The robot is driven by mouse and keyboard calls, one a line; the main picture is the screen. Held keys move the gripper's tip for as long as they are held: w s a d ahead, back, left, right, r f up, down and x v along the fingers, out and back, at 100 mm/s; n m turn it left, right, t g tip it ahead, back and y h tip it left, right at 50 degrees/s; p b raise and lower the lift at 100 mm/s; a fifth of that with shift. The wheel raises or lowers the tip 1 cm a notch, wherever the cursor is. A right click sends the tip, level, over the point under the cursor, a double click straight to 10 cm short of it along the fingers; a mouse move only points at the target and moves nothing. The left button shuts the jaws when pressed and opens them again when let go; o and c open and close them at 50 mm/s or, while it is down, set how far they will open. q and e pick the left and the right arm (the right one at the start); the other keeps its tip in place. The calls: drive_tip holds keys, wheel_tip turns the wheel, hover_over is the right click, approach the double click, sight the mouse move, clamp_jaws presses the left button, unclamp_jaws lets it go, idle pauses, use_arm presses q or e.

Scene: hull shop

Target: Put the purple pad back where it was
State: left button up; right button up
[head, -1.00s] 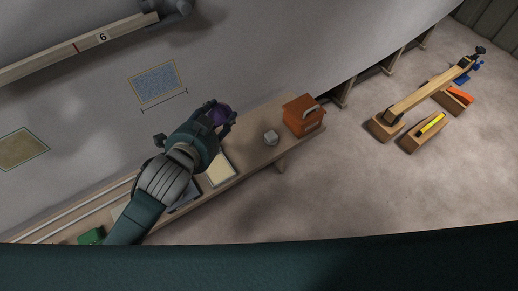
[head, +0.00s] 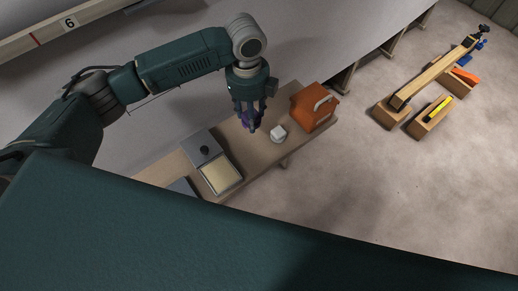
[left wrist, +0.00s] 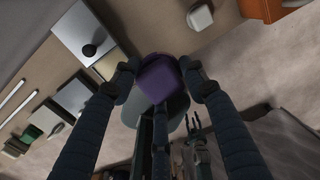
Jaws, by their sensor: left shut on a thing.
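My left gripper (head: 249,122) points down over the bench and is shut on the purple pad (head: 246,116). The pad shows between the fingers, partly covered by them. I cannot tell from these views whether the pad touches the bench top. A dark gripper-like shape, perhaps my right gripper (left wrist: 192,130), shows low in the left wrist view; its fingers are too unclear to judge.
On the bench (head: 163,176), a small white block (head: 278,133) and an orange toolbox (head: 315,108) stand right of the gripper. A shallow tray with a pale yellow inside (head: 221,176) and a grey plate with a black knob (head: 200,143) lie left. Bare bench lies between.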

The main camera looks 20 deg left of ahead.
use_arm(q)
hover_over(253, 154)
wheel_tip(253, 154, down, 15)
wheel_tip(253, 154, down, 4)
drive_tip(key=shift+f, duration=0.1)
use_arm(e)
drive_tip(key=shift+d+r, duration=0.1)
drive_tip(key=shift+r, duration=0.05)
use_arm(q)
drive_tip(key=o, duration=1.1)
drive_tip(key=shift+c, duration=0.2)
wheel_tip(253, 154, up, 12)
drive_tip(key=shift+s, duration=0.15)
use_arm(e)
drive_tip(key=shift+d+f, duration=0.2)
drive_tip(key=shift+d, duration=0.05)
use_arm(q)
drive_tip(key=shift+a, duration=0.1)
